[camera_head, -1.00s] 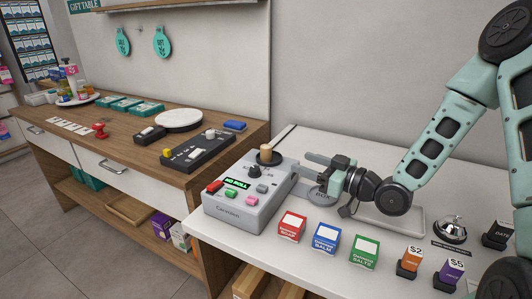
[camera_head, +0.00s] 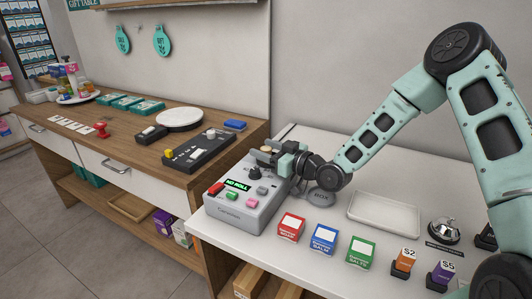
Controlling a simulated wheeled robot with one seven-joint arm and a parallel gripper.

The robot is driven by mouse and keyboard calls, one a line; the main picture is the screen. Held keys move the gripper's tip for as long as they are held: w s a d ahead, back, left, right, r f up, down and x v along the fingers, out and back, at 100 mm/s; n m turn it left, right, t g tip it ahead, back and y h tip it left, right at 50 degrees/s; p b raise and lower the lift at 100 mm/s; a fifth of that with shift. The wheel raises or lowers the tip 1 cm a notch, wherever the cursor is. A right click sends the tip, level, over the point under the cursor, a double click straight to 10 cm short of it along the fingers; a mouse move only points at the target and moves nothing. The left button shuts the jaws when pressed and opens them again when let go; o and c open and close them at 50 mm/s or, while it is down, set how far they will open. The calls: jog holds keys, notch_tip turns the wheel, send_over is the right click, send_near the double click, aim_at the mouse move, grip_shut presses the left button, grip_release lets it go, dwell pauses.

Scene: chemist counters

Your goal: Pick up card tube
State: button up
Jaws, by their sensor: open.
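The card tube (camera_head: 266,149) is a small tan cylinder at the back of the grey machine (camera_head: 232,213). Only a little of its top shows. My gripper (camera_head: 270,156) reaches in from the right, with its fingers at the tube and hiding most of it. The jaws are open. I cannot tell whether the fingers touch the tube or whether the tube still sits on the machine. The machine's green display (camera_head: 238,184) reads "NO ROLL".
Red (camera_head: 291,227), blue (camera_head: 323,239) and green (camera_head: 361,252) boxes stand along the white counter's front. A wooden counter (camera_head: 140,165) with a black keypad (camera_head: 199,151) stands left.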

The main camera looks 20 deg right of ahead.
jog(key=c, duration=1)
